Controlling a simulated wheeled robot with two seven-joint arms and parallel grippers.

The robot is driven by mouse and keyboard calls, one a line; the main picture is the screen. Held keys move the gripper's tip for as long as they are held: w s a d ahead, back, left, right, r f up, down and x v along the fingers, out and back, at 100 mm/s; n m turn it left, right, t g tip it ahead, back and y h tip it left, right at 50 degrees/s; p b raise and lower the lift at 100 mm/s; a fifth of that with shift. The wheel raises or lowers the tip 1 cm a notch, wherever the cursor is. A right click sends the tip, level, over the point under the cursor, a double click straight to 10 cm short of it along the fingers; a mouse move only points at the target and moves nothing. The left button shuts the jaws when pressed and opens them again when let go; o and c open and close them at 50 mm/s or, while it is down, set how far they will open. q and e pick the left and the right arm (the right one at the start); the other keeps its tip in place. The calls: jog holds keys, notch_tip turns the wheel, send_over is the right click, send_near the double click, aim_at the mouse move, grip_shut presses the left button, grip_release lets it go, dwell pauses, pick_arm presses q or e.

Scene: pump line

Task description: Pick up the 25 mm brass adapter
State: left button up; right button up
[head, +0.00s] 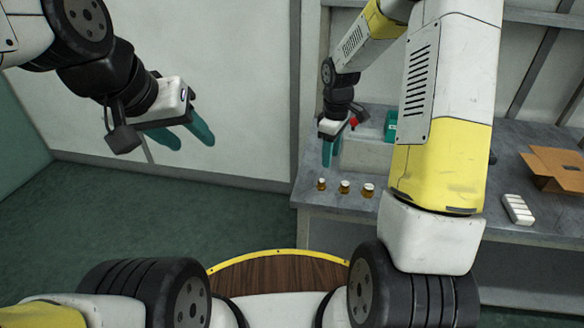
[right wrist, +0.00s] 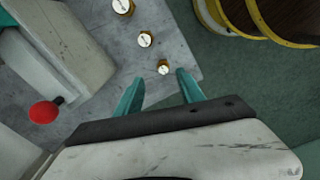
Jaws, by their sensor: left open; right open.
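Three brass adapters with pale tops stand in a row near the bench's front left edge: a small one (head: 321,184), a middle one (head: 345,187) and a larger one (head: 369,190). Their size marks are too small to read, so I cannot tell which is 25 mm. My right gripper (head: 327,164) is open and empty, pointing down above the small adapter. In the right wrist view the small adapter (right wrist: 163,68) shows just beyond and between the open fingertips (right wrist: 159,80), apparently untouched. My left gripper (head: 196,136) is open and empty in mid-air, away from the bench.
The grey bench (head: 420,205) holds a pale box-shaped fixture (head: 366,152) behind the adapters, with a red knob (right wrist: 43,112) near it. A teal item (head: 391,124) stands at the back. A white block (head: 518,209) and an open cardboard box (head: 558,166) lie to the right.

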aim_at(322, 181)
jog(key=a+f, duration=0.1)
jog(key=w+f, duration=0.1)
jog(key=shift+a+f+n, duration=0.35)
jog(key=shift+n, duration=0.05)
notch_tip(322, 181, down, 8)
jog(key=shift+r, duration=0.2)
grip_shut()
